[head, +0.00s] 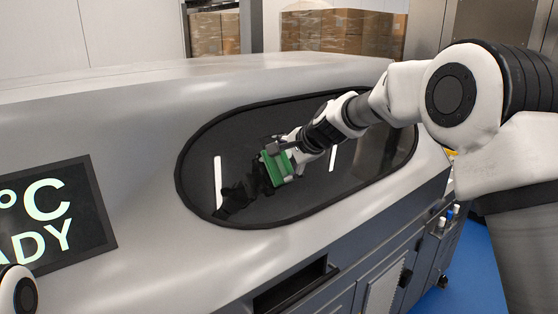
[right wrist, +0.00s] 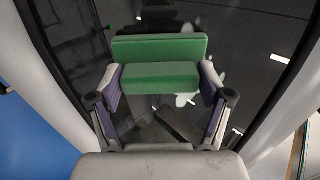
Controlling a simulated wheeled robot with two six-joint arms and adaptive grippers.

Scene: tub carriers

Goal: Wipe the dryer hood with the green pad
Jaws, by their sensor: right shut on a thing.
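The dryer hood (head: 120,110) is a long grey metal cover with a dark oval window (head: 235,130) framed in black. My right gripper (head: 283,162) is shut on the green pad (head: 277,169) and holds it at the middle of the window. In the right wrist view the green pad (right wrist: 160,75) sits between the two fingers, with the dark glass behind it. I cannot tell whether the pad touches the glass. Only a bit of my left arm shows at the lower left of the head view; its gripper is out of view.
A display panel (head: 52,215) with large pale letters is on the hood at left. Below the window are a dark opening (head: 290,287) and grey cabinet fronts. Stacked cardboard boxes (head: 345,32) stand behind. Blue floor (head: 470,275) shows at the lower right.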

